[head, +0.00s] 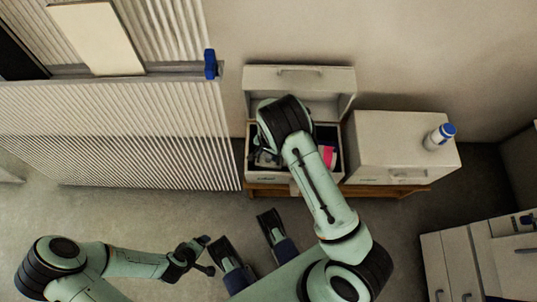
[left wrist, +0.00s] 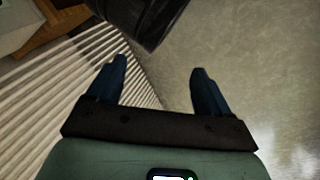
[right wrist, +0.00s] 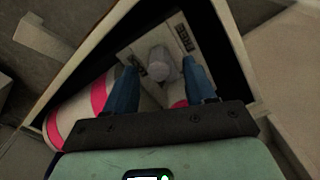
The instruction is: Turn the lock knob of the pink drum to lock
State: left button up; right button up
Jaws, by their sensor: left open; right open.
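A pink-and-white striped rounded body, apparently the pink drum (right wrist: 72,122), lies inside an open box in the right wrist view. A patch of pink shows in the box in the head view (head: 328,157). A pale grey knob-like piece (right wrist: 158,66) stands between the fingers of my right gripper (right wrist: 159,67), which is open around it; contact cannot be told. My right arm hides most of the box inside in the head view. My left gripper (left wrist: 160,66) is open and empty, above the floor, away from the box.
The open box (head: 348,130), lid up at the back, stands on a wooden bench (head: 385,191). A closed white box (head: 385,140) beside it carries a blue-capped white bottle (head: 436,140). White drawers (head: 458,262) stand front right.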

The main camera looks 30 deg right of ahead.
aim_at(268, 155)
pick_arm(q)
jog(key=s+d+r+g+p, duration=0.1)
jog(key=s+d+r+p, duration=0.1)
jog(key=s+r, duration=0.1)
jog(key=shift+s+r+g+h, duration=0.2)
jog(key=shift+s+g+h, duration=0.1)
jog(key=shift+s, duration=0.5)
pick_arm(e)
notch_tip(268, 155, up, 10)
pick_arm(q)
jog(key=shift+d, duration=0.1)
pick_arm(e)
jog(key=shift+f, duration=0.15)
